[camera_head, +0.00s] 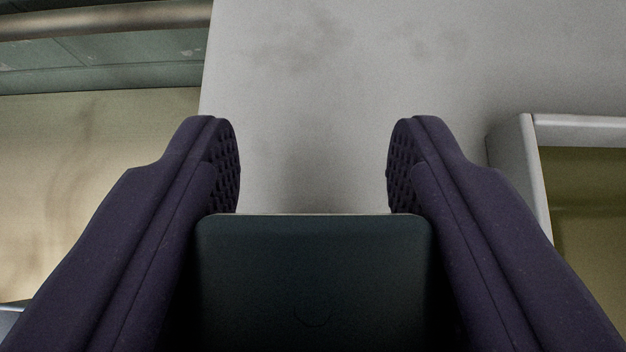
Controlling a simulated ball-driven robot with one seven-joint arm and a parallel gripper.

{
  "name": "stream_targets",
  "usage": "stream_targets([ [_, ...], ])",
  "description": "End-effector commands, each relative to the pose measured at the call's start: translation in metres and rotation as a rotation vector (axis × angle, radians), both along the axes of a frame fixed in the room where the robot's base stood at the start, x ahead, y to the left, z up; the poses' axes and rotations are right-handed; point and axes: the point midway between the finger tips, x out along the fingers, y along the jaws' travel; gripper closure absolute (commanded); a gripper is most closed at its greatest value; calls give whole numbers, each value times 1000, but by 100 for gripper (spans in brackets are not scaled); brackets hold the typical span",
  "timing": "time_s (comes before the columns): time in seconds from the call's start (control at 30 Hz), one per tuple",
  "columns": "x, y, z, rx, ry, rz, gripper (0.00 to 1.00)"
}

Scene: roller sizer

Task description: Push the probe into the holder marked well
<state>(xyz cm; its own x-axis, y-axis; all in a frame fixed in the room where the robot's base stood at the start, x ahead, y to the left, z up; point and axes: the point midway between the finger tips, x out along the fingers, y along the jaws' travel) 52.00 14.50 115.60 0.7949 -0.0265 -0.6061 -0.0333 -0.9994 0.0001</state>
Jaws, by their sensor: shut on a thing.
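My gripper (313,170) fills the lower part of the view, with two dark purple fingers that have textured inner pads. No holder and no mark reading well can be made out in this view.
A grey, stained panel (330,70) lies beyond the fingertips. At right is a pale raised frame (535,180) around an olive recess (590,215). At upper left a metal pipe (110,20) runs above a greenish ledge (110,65) and a beige surface (70,180).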

Motion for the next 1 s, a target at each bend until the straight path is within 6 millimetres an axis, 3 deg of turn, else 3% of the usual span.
stream_targets([
  [0.83,0,0,-22,0,0,0,83],
  [0.87,0,0,-21,0,0,0,47],
  [0.97,0,0,-21,0,0,0,24],
  [1.0,0,0,-21,0,0,0,24],
])
